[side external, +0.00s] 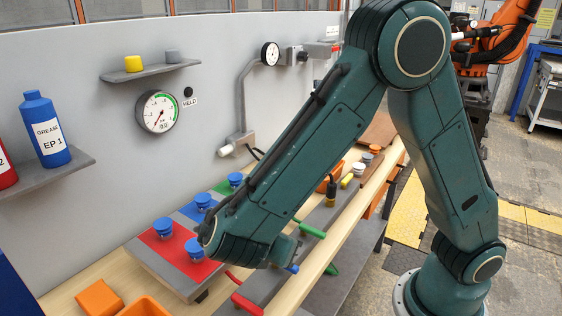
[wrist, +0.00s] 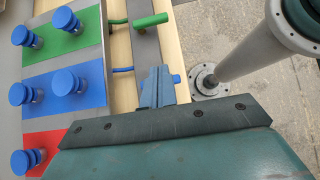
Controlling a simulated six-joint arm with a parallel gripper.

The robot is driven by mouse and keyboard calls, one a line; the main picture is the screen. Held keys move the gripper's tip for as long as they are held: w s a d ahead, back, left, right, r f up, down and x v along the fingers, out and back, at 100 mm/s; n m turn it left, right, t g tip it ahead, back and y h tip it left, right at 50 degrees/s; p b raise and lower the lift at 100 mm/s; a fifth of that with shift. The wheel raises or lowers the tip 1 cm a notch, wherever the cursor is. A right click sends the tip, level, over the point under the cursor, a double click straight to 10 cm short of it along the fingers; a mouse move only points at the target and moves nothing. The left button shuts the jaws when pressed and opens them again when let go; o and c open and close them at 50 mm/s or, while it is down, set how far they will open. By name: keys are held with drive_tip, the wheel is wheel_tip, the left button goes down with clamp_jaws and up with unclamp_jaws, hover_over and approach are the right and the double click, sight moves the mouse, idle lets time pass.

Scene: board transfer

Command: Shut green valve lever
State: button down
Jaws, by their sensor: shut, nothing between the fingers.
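The green valve lever (side external: 310,229) stands on the grey rail along the bench, just beyond my gripper. In the wrist view the green lever (wrist: 150,20) is at the top, its handle lying across the grey rail. My gripper (wrist: 157,74) is shut and empty, apart from the green lever and pointing down over the rail near the blue lever. The thin blue stem (wrist: 123,69) shows left of the fingers; the gripper partly hides the blue lever. In the side view my wrist hides most of the fingers.
A red lever (side external: 246,304) lies nearer the side camera. Another green piece (side external: 332,270) shows past the bench edge. Several blue knobs stand on the coloured panel (wrist: 72,60) left of the rail.

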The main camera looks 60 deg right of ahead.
sight(323, 233)
drive_tip(key=x, duration=0.8)
drive_tip(key=shift+d+f, duration=0.15)
drive_tip(key=shift+d, duration=1.9)
drive_tip(key=shift+s+d, duration=0.65)
drive_tip(key=shift+d, duration=0.15)
drive_tip(key=shift+s+d, duration=0.15)
drive_tip(key=shift+d, duration=0.45)
drive_tip(key=shift+s+d, duration=0.15)
drive_tip(key=shift+d, duration=0.4)
drive_tip(key=shift+w+d, duration=0.2)
drive_tip(key=shift+d, duration=0.65)
drive_tip(key=shift+w+d+n+t, duration=0.1)
drive_tip(key=shift+d+n+t, duration=0.15)
drive_tip(key=shift+n+t, duration=0.35)
